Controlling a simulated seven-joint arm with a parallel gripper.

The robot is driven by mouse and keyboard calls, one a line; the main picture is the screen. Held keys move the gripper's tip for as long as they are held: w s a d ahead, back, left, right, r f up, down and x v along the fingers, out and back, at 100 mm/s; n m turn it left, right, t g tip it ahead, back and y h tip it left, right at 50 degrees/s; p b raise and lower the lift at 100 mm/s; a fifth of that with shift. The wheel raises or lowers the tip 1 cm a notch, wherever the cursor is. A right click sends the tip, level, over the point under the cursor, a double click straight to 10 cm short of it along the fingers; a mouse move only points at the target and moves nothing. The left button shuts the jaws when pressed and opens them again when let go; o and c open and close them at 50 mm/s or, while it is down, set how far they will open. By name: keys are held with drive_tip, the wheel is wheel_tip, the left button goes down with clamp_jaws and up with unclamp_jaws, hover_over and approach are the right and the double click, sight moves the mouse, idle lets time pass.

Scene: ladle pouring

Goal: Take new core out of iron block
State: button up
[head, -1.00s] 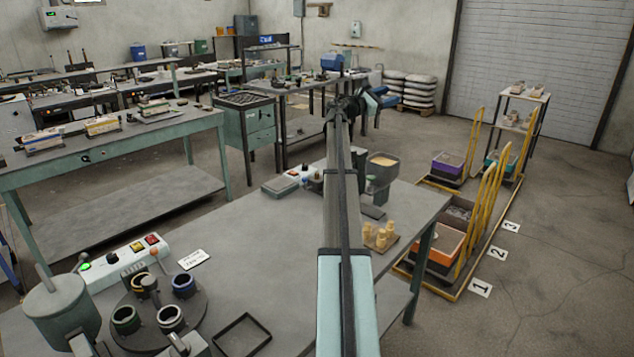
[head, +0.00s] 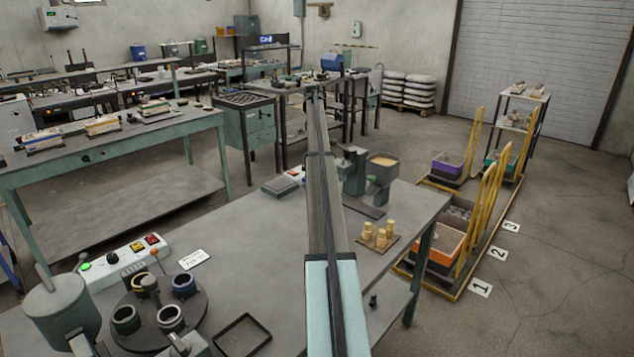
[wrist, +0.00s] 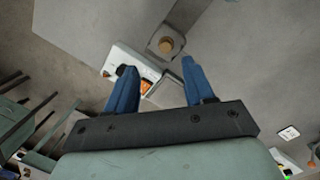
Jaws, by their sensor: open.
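In the wrist view my gripper (wrist: 157,66) shows two blue fingers spread apart with nothing between them. Beyond the fingertips is a small grey block (wrist: 154,53) with a round tan top in it (wrist: 166,44). This looks like a core in the iron block, but it is too small to be sure. Several tan cores (head: 378,236) stand on a brown board (head: 391,246) in the head view. There my arm reaches away over the bench, and the gripper itself cannot be made out.
A white control box (wrist: 122,63) lies beside the grey block. A machine with a sand-filled hopper (head: 383,170) stands on the bench, right of my arm. A round turntable (head: 150,322) with several ringed cups is at front left. The bench's middle (head: 240,255) is clear.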

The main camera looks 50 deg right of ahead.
drive_tip(key=shift+y, duration=0.7)
drive_tip(key=f, duration=1.3)
drive_tip(key=shift+w+a+f, duration=0.1)
drive_tip(key=shift+w+a, duration=0.05)
drive_tip(key=shift+w, duration=0.2)
drive_tip(key=shift+c, duration=0.5)
clamp_jaws()
